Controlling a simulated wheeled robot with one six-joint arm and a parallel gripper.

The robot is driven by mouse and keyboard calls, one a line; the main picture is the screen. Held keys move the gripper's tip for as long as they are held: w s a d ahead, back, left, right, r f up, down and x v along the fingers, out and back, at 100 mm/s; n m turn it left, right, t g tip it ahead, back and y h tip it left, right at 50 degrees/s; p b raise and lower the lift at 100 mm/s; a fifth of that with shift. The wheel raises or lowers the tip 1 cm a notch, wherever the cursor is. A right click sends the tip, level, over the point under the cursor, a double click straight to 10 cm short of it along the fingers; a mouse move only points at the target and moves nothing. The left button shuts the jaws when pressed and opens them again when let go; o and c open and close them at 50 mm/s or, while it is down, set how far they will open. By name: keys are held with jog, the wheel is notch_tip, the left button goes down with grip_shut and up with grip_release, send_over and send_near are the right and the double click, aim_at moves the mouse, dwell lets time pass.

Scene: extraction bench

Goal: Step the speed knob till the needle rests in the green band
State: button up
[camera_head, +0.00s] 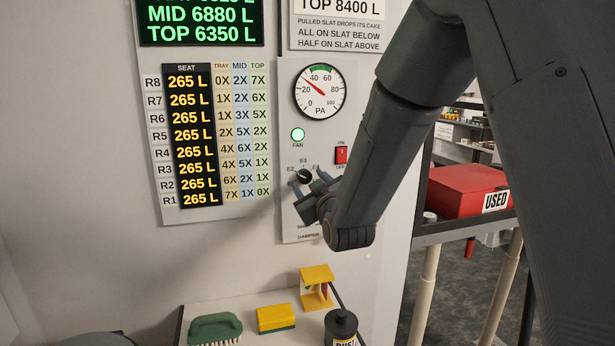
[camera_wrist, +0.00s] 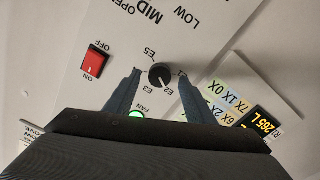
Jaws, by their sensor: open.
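The speed knob (camera_head: 304,177) is a small black round knob on the pale panel, with E2, E3 and E4 marked around it. It also shows in the wrist view (camera_wrist: 161,76), with a pale pointer mark whose exact setting I cannot tell. The round PA gauge (camera_head: 320,92) is above it. Its red needle points up and left, between 20 and 40, left of the green band (camera_head: 320,69) at the top. My gripper (camera_wrist: 160,73) is open, with one finger on each side of the knob; I see a gap on both sides.
A lit green fan lamp (camera_head: 298,135) and a red ON/OFF switch (camera_head: 341,155) sit close to the knob. Damper markings lie below. A brush (camera_head: 215,328), a sponge (camera_head: 276,318) and a dark canister (camera_head: 341,326) stand on the bench.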

aim_at(305, 177)
jog(key=shift+p+x, duration=0.3)
jog(key=shift+x, duration=0.8)
jog(key=c, duration=1.1)
jog(key=shift+o, duration=0.2)
jog(key=shift+f+m+b, duration=0.1)
jog(key=shift+m+b, duration=0.2)
jog(key=shift+b, duration=0.15)
jog(key=shift+m+b, duration=0.6)
jog(key=shift+b, duration=0.1)
jog(key=m+b, duration=0.4)
jog(key=shift+f, duration=0.1)
jog(key=m+b, duration=0.5)
jog(key=shift+a+m, duration=0.1)
jog(key=shift+m, duration=0.3)
